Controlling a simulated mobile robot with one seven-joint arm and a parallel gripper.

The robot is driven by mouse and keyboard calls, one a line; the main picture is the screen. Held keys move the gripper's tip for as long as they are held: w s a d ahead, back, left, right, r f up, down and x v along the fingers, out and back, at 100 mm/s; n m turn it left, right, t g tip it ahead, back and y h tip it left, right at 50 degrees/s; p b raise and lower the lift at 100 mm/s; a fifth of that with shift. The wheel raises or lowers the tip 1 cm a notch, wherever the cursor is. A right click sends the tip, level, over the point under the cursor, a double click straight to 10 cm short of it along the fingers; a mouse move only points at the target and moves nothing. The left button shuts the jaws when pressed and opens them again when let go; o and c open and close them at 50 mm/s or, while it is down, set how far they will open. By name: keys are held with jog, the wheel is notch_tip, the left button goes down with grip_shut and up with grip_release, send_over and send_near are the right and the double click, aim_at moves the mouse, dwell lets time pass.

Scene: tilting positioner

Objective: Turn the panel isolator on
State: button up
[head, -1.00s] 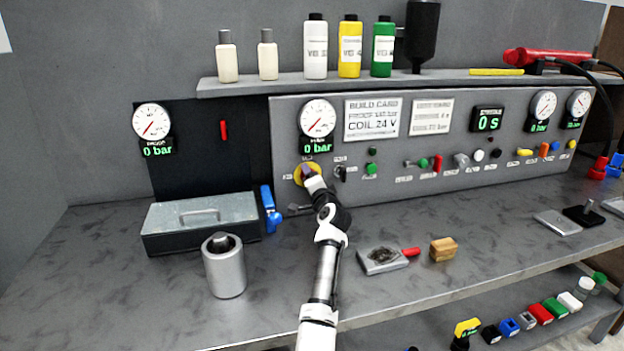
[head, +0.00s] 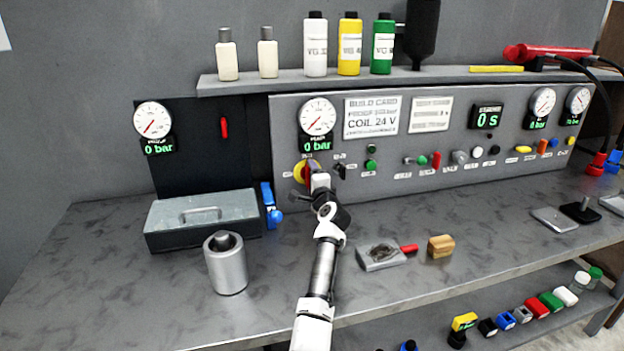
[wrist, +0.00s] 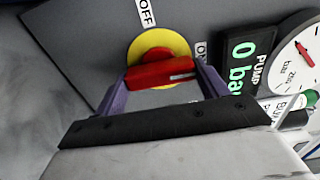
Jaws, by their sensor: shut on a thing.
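The panel isolator is a red handle (wrist: 160,73) on a yellow round plate (wrist: 177,41), at the left of the grey panel. The plate also shows in the head view (head: 299,171), partly hidden by my gripper (head: 314,172). In the wrist view my gripper (wrist: 162,80) has its purple fingers on both ends of the red handle, shut on it. The handle lies nearly level in that picture. Its end with a pale mark is at the right, on the side of the ON label (wrist: 201,52). The OFF label (wrist: 146,12) is above the plate.
A pump gauge (head: 317,117) reading 0 bar is above the isolator. A black selector (head: 340,171) and green buttons are close on its right. A blue-handled valve (head: 270,204), a grey box (head: 200,240) and a metal cylinder (head: 227,264) stand to the left.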

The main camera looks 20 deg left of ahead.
jog(key=shift+f, duration=0.1)
jog(key=o, duration=1)
jog(key=b+v, duration=0.3)
jog(key=v, duration=1.1)
jog(key=shift+w, duration=0.1)
